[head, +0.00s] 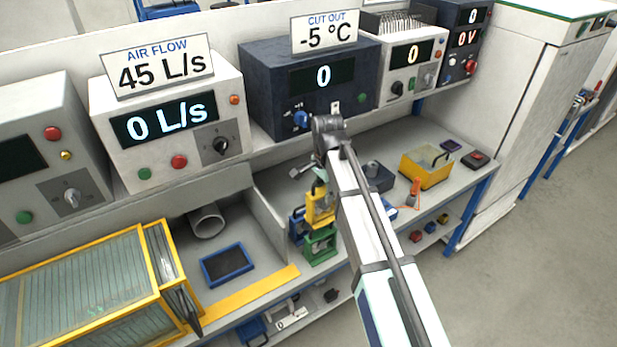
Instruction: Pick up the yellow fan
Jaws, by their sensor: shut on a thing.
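The yellow fan (320,210) is a small boxy unit near the middle of the head view, on the bench below the dark blue control box. My gripper (319,187) points down at its top and is shut on it, partly hidden by my arm. A green fan unit (320,246) is right in front of and below the yellow one. A blue unit (297,224) is close at its left. I cannot tell whether the yellow fan is clear of its neighbours.
A grey partition (262,228) stands left of the fans. Farther left are a blue-framed tray (227,264) and a yellow-framed filter box (80,292). A yellow bin (427,170) is at right. Control boxes, one reading 0 L/s (165,120), line the shelf above.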

